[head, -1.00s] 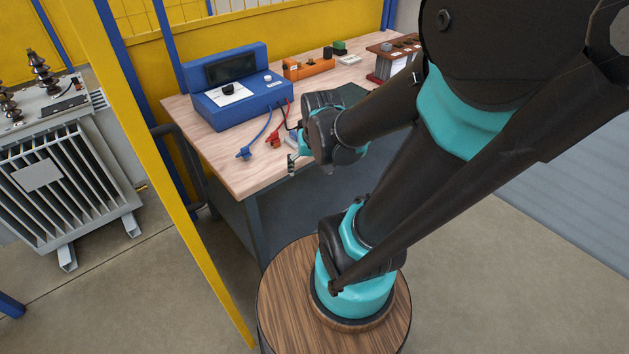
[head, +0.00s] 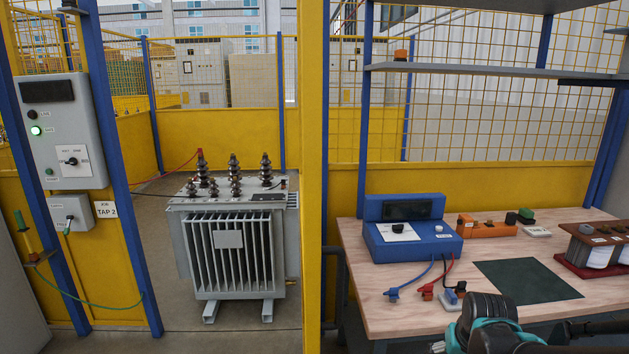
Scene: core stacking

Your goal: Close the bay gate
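The bay gate (head: 313,180) appears to be the tall yellow frame seen nearly edge-on in the middle of the head view. A dark bar handle (head: 341,285) shows on its right side, close to the workbench. The gate seems to stand open, with the bay entrance to its left unobstructed. Its hinges and latch cannot be made out. My gripper (head: 440,346) is at the lower right by the bench's front edge, apart from the gate. Its fingers are mostly cut off by the frame's bottom edge, so their opening cannot be told.
A grey transformer (head: 233,240) stands inside the bay. A blue post (head: 122,180) and grey control box (head: 65,130) with a lit green lamp are at left. A green lead (head: 95,304) hangs there. The wooden bench (head: 395,300) carries a blue instrument (head: 410,228) at right.

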